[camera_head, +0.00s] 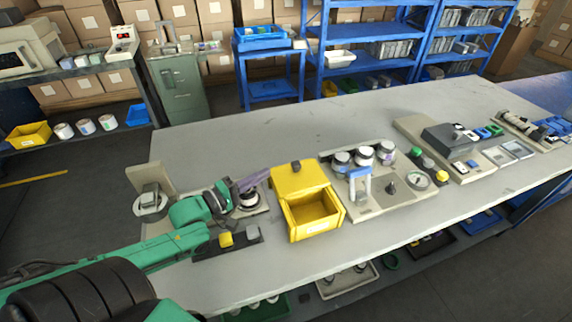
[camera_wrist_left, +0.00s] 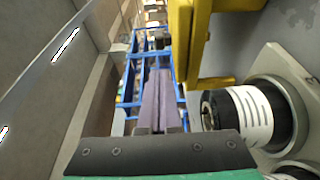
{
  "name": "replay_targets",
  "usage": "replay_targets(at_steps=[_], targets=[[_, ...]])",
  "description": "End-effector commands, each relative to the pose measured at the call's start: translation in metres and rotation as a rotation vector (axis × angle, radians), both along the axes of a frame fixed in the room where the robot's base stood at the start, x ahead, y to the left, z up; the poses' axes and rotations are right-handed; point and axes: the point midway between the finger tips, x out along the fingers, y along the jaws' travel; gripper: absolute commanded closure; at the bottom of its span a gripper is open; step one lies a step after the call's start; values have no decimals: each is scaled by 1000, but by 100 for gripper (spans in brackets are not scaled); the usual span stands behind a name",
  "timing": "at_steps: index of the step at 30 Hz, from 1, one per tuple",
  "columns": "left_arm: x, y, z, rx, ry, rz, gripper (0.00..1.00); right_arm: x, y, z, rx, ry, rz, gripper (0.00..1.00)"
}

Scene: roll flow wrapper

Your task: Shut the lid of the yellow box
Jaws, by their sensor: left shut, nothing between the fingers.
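The yellow box (camera_head: 313,226) stands on the grey workbench with its lid (camera_head: 298,182) open, raised at the back side. The inside of the box looks empty. My left gripper (camera_head: 262,177) is shut and empty, just left of the raised lid; whether it touches the lid cannot be told. In the left wrist view my shut purple-grey fingers (camera_wrist_left: 158,102) point ahead, and yellow parts of the box and lid (camera_wrist_left: 200,45) show at the upper right, apart from the fingers in the picture. My right gripper is not in view.
A roll on a black spindle (camera_head: 249,199) sits under my left gripper and shows large in the left wrist view (camera_wrist_left: 243,115). A station with several jars (camera_head: 365,155) and a blue handle stands right of the box. The back of the workbench (camera_head: 290,125) is clear.

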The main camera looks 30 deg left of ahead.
Motion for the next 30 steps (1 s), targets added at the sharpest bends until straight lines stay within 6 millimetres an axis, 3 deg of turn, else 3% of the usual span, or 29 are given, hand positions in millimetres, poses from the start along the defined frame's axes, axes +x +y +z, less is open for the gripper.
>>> replay_targets(at_steps=[9,14,26,30], targets=[[59,-24,1,-1,-5,0,100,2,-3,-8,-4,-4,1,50],[77,-31,0,-1,-2,1,100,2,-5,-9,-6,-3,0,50],[80,-34,0,-1,0,0,100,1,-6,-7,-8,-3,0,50],[69,-47,6,-6,5,-3,100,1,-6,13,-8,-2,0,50]])
